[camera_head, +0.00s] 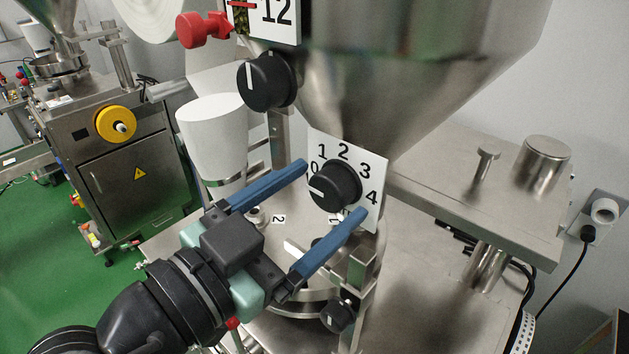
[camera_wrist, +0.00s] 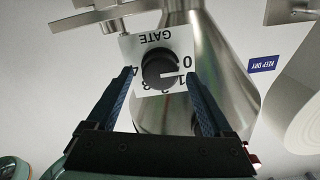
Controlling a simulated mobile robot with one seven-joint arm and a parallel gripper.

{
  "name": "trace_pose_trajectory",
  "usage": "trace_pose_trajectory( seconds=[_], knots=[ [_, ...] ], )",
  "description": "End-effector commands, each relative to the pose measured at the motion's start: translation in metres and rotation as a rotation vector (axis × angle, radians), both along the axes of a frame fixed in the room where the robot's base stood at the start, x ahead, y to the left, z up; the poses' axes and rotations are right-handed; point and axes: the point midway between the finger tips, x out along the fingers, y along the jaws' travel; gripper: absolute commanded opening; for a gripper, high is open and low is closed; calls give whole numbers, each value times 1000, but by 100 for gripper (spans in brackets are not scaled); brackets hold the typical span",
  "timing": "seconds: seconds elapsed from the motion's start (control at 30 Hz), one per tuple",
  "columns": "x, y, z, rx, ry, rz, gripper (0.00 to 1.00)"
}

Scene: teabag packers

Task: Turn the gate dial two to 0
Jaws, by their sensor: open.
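The gate dial (camera_head: 335,187) is a black round knob with a white pointer line, on a white plate (camera_head: 373,167) numbered 0 to 4. In the head view its pointer points left, close to the 0 side. In the wrist view the dial (camera_wrist: 160,70) appears upside down under the word GATE, its pointer toward the 0 and 1 side; I cannot tell if it is exactly on 0. My gripper (camera_head: 333,190) is open, one blue finger on each side of the dial. In the wrist view my gripper (camera_wrist: 159,75) shows gaps between fingers and knob.
A steel hopper (camera_head: 415,75) rises above the plate. Another black dial (camera_head: 268,82) and a red knob (camera_head: 205,29) sit at the upper left. A white cup-like container (camera_head: 213,137) stands left of my fingers. A small black knob (camera_head: 338,315) is below.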

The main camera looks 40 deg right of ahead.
Motion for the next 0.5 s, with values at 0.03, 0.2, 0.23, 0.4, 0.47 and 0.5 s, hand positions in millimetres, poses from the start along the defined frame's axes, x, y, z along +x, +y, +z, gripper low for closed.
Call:
trace_pose_trajectory(
  seconds=[0.03, 0.2, 0.23, 0.4, 0.47, 0.5],
  knots=[
    [0, -1, 0, 0, 1, 0, 86],
    [0, -1, 0, -1, 1, 0, 86],
    [0, -1, -1, -1, 1, 0, 86],
    [0, -1, 0, 0, 1, 0, 60],
    [0, -1, 0, -1, 1, 0, 50],
    [0, -1, 0, 0, 1, 0, 42]
  ],
)
